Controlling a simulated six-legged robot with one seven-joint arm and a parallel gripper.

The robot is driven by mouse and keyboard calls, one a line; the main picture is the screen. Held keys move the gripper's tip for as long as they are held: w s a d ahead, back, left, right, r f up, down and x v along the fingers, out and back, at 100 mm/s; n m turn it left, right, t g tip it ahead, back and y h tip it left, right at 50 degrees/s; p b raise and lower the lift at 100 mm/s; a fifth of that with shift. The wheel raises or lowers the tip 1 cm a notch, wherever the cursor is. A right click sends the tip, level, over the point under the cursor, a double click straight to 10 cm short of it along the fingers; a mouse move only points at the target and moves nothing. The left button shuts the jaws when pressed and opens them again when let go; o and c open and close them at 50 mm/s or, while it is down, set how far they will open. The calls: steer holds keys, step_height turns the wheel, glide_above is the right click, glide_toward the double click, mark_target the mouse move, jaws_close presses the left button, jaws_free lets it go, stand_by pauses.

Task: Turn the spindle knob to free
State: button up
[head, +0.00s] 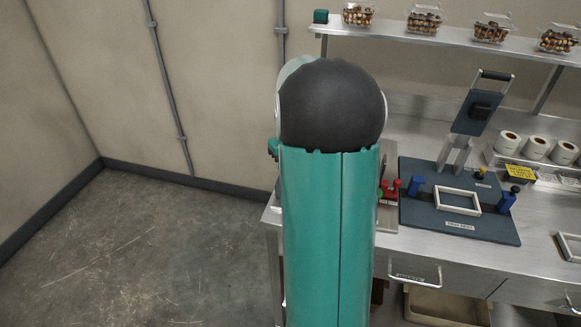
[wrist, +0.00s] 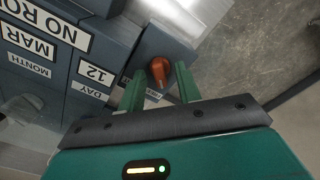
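An orange-red knob (wrist: 159,73) sits on a blue-grey housing (wrist: 138,45) in the wrist view; I take it to be the spindle knob. My gripper (wrist: 160,80) has two green fingers, set apart on either side of the knob. Gaps seem to show between the fingers and the knob, so it looks open and not clamped. In the head view my own arm covers the left end of the bench, and neither the knob nor my gripper can be made out there.
Label panels (wrist: 38,45) reading MAR, MONTH, 12 and DAY stand left of the knob. A blue board (head: 425,221) with a white frame (head: 457,201) and a raised press (head: 478,105) lies on the bench. Label rolls (head: 535,148) stand at right. Floor (head: 140,255) is clear at left.

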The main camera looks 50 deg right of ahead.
step_height(320, 180, up, 14)
stand_by(0.7)
steer(key=shift+f, duration=0.1)
stand_by(0.3)
steer(key=s+a+r+n+t, duration=0.1)
steer(key=s+a+t, duration=0.15)
steer(key=a, duration=1.15)
steer(key=s+a+r+n+t, duration=0.1)
steer(key=s+a+n+t, duration=0.15)
steer(key=a, duration=1.05)
steer(key=s+a+f, duration=0.3)
steer(key=s+a, duration=0.3)
steer(key=a, duration=0.1)
steer(key=shift+s+a+f+t, duration=0.15)
steer(key=shift+s+t, duration=0.05)
steer(key=shift+t, duration=0.1)
